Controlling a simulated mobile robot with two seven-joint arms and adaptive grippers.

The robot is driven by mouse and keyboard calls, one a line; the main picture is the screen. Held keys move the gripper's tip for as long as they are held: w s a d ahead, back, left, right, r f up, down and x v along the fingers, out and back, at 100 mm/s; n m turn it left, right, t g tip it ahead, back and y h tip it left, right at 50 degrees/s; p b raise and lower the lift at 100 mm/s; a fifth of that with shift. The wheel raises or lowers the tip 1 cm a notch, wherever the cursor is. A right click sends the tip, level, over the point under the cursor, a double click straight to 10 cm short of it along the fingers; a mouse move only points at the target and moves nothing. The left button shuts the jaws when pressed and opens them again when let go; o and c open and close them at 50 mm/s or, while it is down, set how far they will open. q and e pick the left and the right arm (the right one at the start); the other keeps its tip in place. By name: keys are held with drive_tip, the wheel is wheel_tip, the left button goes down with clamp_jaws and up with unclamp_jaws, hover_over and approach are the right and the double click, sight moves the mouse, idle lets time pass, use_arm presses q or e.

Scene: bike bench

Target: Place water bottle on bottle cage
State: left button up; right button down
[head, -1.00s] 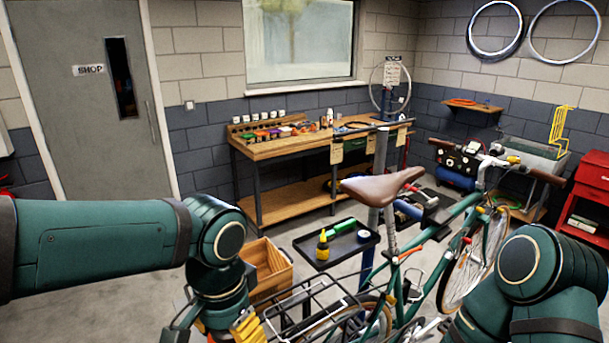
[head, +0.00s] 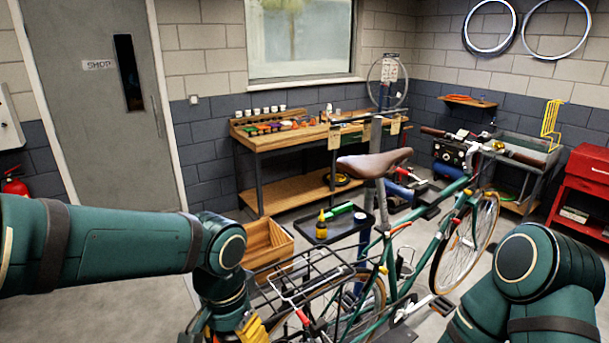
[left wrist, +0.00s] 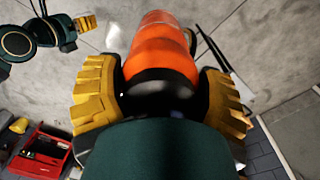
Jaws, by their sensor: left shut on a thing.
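My left gripper (left wrist: 160,95) is shut on an orange bottle (left wrist: 162,52) with a black end, its yellow fingers on both sides of it. In the head view this gripper (head: 250,330) is at the bottom edge, left of the bike's rear rack, and the bottle is mostly hidden there. The green bike (head: 440,255) stands ahead, its brown saddle in the middle. A thin wire holder, apparently the bottle cage (head: 405,262), shows on its frame. A yellow-fingered gripper, apparently my right one (left wrist: 84,24), is small at upper left in the left wrist view; its opening is unclear.
A black tray (head: 340,232) with a yellow bottle and a green item stands behind the rear rack (head: 290,285). A wooden crate (head: 268,245) is left of it. A workbench (head: 270,142) lines the back wall. The floor at left is clear.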

use_arm(q)
drive_tip(key=w+a+f+n+b, duration=0.1)
drive_tip(key=a+f+b, duration=0.1)
drive_tip(key=f, duration=0.7)
drive_tip(key=w+a+f+n+b, duration=0.2)
drive_tip(key=f, duration=0.7)
drive_tip(key=w+a+f+n+b, duration=0.1)
drive_tip(key=a+f+n+b, duration=0.1)
drive_tip(key=f, duration=0.7)
drive_tip(key=shift+w+a+b, duration=0.3)
drive_tip(key=shift+b, duration=0.3)
drive_tip(key=shift+r, duration=0.15)
